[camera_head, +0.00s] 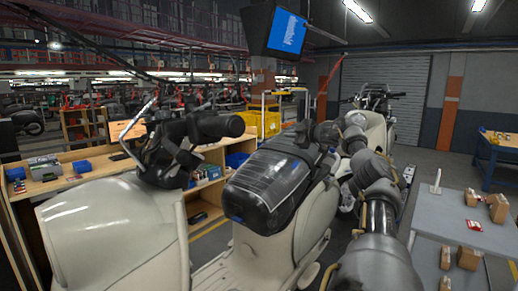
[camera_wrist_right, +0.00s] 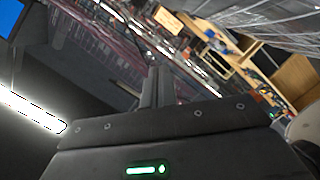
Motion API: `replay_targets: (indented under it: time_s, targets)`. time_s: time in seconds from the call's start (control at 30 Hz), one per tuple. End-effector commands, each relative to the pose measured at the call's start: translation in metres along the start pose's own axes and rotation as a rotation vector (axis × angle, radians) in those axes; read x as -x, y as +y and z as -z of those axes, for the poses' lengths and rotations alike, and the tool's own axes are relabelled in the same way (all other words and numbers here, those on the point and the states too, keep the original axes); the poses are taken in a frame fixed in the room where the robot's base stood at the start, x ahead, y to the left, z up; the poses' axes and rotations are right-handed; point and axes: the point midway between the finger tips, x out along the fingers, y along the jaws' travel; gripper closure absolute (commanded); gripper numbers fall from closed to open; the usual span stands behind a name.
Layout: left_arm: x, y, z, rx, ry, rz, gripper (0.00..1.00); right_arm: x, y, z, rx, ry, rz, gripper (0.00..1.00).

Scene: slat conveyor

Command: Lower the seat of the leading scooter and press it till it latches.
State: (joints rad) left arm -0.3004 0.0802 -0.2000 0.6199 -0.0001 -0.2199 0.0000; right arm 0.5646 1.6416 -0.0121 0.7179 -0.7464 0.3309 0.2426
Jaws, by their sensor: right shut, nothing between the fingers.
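A cream scooter (camera_head: 70,225) fills the front of the head view, its handlebar at the left. Its dark seat (camera_head: 268,185), under clear film, slopes up from front to rear. I cannot tell how far its rear stands off the body. The film-covered seat also shows at the upper right of the right wrist view (camera_wrist_right: 262,22). My right gripper (camera_head: 303,131) is by the upper rear end of the seat, partly lost against dark surfaces. In the right wrist view its fingers (camera_wrist_right: 157,86) are shut and empty, with no visible contact with the seat. My left gripper is out of view.
A second scooter (camera_head: 377,105) stands behind. A wooden shelf (camera_head: 85,190) with boxes and tools runs along the left. A grey table (camera_head: 450,215) with small cartons is at the right. A yellow crate (camera_head: 258,123) and a hanging screen (camera_head: 284,32) are farther back.

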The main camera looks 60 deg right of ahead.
Motion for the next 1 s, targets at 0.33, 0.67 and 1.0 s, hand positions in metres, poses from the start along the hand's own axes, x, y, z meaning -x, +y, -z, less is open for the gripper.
replay_targets:
  time_s: [0.33, 0.67, 1.0]
  targets:
    - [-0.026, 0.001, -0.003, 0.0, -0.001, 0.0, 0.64, 0.028, 0.012, 0.021, 0.002, 0.003, -0.003, 1.0]
    - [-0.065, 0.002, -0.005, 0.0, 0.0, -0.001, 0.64, 0.086, 0.021, 0.021, 0.002, 0.002, -0.001, 1.0]
    - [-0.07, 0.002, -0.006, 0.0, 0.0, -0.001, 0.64, 0.103, 0.026, 0.023, 0.0, 0.001, 0.002, 1.0]
